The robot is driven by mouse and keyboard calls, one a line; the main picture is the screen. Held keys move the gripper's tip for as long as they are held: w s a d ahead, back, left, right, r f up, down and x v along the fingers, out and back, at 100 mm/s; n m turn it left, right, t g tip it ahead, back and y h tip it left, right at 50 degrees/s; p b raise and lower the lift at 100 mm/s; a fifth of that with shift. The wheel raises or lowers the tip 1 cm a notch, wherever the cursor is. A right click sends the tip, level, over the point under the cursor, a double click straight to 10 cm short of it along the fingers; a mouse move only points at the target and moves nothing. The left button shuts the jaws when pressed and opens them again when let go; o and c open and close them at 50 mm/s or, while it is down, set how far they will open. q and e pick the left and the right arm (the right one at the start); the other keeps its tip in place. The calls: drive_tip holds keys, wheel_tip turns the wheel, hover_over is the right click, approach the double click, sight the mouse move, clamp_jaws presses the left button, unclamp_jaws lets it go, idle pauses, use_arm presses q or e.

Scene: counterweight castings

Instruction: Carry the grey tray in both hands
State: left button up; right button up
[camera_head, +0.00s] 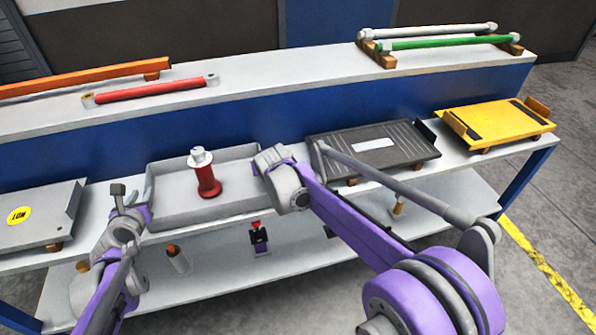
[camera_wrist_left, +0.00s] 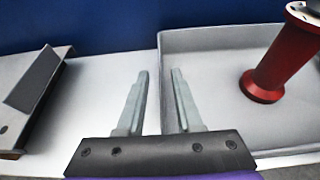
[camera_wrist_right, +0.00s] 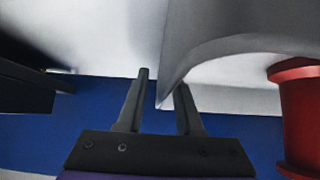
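The grey tray (camera_head: 235,203) is a shallow open box on the bench in the head view. A red spool-shaped piece with a pale top (camera_head: 208,180) stands upright inside it. My left gripper (camera_wrist_left: 160,90) is open at the tray's left wall, one finger outside and one inside, with gaps on both sides of the wall. My right gripper (camera_wrist_right: 162,80) is open at the tray's right end, with the wall edge between its fingers and gaps visible. In the head view, my right wrist hides its fingers and part of that end.
A light grey plate with a yellow label (camera_head: 40,215) lies left of the tray. A black ribbed plate (camera_head: 375,143) and a yellow plate (camera_head: 497,122) lie to the right. Red (camera_head: 150,91) and green (camera_head: 435,43) bars rest on the upper shelf (camera_head: 280,73). Small items stand on the lower shelf.

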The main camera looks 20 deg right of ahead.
drive_tip(key=shift+s, duration=0.1)
drive_tip(key=v, duration=1.2)
drive_tip(key=shift+r, duration=0.1)
use_arm(q)
drive_tip(key=v, duration=1.1)
drive_tip(key=shift+s, duration=0.25)
